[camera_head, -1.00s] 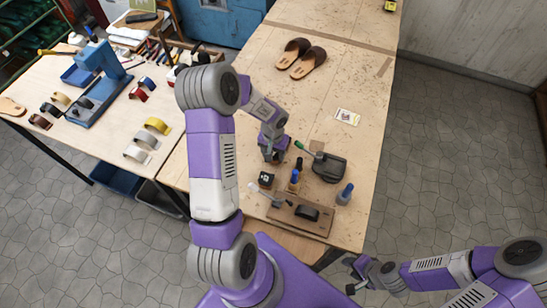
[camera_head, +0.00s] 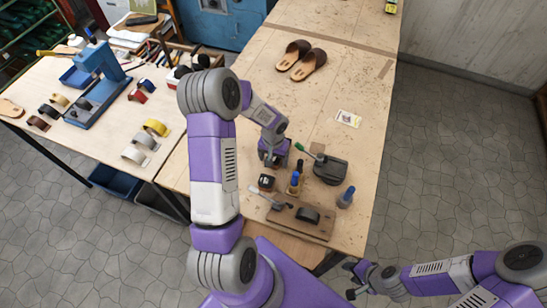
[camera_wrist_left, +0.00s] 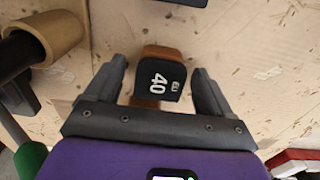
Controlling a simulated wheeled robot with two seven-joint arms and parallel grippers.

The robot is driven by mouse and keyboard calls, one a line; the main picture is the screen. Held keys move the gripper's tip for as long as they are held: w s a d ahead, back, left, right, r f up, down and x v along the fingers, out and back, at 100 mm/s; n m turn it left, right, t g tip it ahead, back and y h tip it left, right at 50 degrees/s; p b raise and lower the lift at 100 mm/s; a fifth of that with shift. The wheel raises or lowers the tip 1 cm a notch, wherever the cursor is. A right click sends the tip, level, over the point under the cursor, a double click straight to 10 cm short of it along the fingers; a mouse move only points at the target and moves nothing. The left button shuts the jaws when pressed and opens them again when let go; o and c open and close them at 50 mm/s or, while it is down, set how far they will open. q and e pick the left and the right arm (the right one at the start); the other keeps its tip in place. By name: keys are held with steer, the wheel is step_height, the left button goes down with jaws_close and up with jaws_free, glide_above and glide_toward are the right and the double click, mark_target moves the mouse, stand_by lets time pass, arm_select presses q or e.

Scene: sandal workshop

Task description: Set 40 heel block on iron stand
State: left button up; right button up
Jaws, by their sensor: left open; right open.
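In the head view a small black block (camera_head: 266,183), apparently the same one, sits just below my left gripper (camera_head: 270,163). A dark metal piece (camera_head: 331,171), perhaps the iron stand, stands to the right beside a green-handled lever. My right gripper (camera_head: 352,280) is open and empty, off the table at the lower right.
A wooden board (camera_head: 317,231) with a dark block on it lies near the front edge. Sandals (camera_head: 301,60) lie at the back. The table's middle is mostly clear.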

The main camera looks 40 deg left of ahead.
arm_select(q)
step_height(320, 180, up, 12)
steer(key=shift+r, duration=0.2)
stand_by(0.5)
